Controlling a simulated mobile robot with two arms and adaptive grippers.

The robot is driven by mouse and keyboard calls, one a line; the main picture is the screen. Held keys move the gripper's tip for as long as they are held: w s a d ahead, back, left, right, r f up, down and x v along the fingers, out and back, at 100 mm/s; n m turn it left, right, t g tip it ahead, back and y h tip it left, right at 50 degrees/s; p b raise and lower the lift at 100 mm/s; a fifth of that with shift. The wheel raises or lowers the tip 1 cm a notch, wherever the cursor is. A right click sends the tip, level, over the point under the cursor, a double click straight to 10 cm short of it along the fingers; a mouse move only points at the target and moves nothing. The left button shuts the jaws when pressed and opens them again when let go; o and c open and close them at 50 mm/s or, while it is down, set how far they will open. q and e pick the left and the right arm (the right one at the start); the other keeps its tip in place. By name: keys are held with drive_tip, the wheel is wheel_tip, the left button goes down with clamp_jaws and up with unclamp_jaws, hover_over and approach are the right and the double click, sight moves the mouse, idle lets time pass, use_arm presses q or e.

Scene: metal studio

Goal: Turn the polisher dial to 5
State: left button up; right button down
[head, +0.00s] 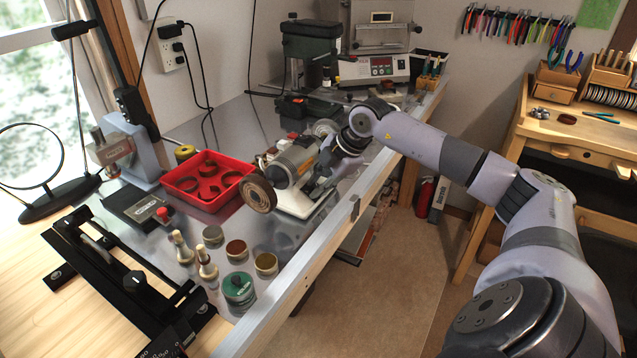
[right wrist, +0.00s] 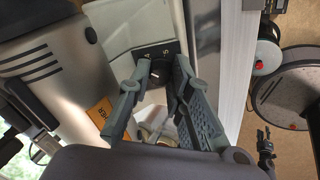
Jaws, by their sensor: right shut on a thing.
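The polisher (head: 297,160) stands on the metal bench top. It has a silver motor body, a pale base and a brown buffing wheel (head: 258,194) on its near end. Its motor body (right wrist: 45,70) fills the left of the right wrist view. The black dial plate (right wrist: 166,50) bears small markings, with a digit that looks like 5; the dial between the fingertips is mostly hidden, and I cannot read its setting. My right gripper (right wrist: 158,72) is shut on the dial. In the head view this gripper is at the polisher's right side, partly hidden by my arm. My left gripper is out of view.
A red tray (head: 222,203) holding brown rings is left of the polisher. Several tins, including a green one (head: 238,288), and small wooden-handled brushes stand in front. A controller box (head: 375,68) stands behind. The bench's metal edge (head: 300,262) runs beneath my right arm.

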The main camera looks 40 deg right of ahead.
drive_tip(key=m, duration=0.3)
drive_tip(key=shift+d+m, duration=0.1)
drive_tip(key=shift+m, duration=0.2)
drive_tip(key=m, duration=0.3)
drive_tip(key=shift+m+p, duration=0.3)
drive_tip(key=shift+p, duration=0.05)
drive_tip(key=shift+r+m+p, duration=0.15)
drive_tip(key=shift+m+p, duration=0.2)
drive_tip(key=shift+m, duration=0.65)
drive_tip(key=m+p, duration=0.5)
drive_tip(key=p, duration=1.2)
drive_tip(key=shift+s+r+m+t, duration=0.1)
drive_tip(key=shift+r+m+t, duration=0.05)
drive_tip(key=shift+m+t, duration=0.15)
drive_tip(key=shift+f+m+p, duration=0.3)
drive_tip(key=shift+p, duration=0.7)
drive_tip(key=c, duration=1.8)
unclamp_jaws()
drive_tip(key=shift+o, duration=0.2)
